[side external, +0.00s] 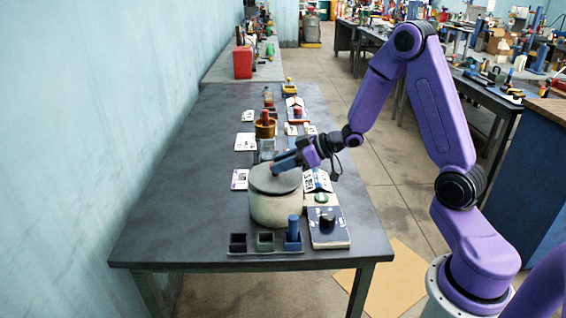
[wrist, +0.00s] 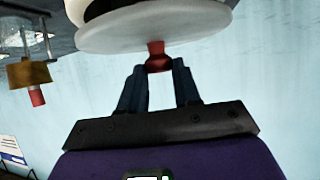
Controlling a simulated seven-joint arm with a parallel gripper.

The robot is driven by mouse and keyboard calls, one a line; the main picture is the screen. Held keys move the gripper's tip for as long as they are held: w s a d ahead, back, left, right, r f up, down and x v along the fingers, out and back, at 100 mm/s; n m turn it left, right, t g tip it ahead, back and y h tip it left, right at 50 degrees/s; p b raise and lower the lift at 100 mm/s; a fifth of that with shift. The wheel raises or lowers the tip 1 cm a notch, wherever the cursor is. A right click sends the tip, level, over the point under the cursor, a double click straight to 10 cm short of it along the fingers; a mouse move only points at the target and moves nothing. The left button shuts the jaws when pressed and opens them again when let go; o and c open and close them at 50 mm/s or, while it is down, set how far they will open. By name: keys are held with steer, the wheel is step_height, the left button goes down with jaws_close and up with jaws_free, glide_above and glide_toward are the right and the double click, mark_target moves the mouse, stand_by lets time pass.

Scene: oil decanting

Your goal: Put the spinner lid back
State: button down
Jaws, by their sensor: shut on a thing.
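The spinner (side external: 276,210) is a wide, pale round pot near the front of the dark table. Its lid (side external: 275,181) is a grey disc over the pot's top in the side view. In the wrist view the lid (wrist: 150,32) is a pale disc with a red knob (wrist: 156,50). My gripper (side external: 278,168) is shut on that knob; its two dark fingers (wrist: 158,72) flank it in the wrist view. A dark strip shows between lid and pot in the wrist view, so part of the mouth looks uncovered. I cannot tell whether they touch.
A rack (side external: 265,251) with square cups and a blue cylinder (side external: 293,228) stands in front of the pot. A dark blue box (side external: 329,238) lies to its right. A brass cup (side external: 266,130) with a red-handled thing stands behind. The table's left side is clear.

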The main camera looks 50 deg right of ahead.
steer(key=shift+f, duration=0.55)
steer(key=c, duration=0.8)
jaws_free()
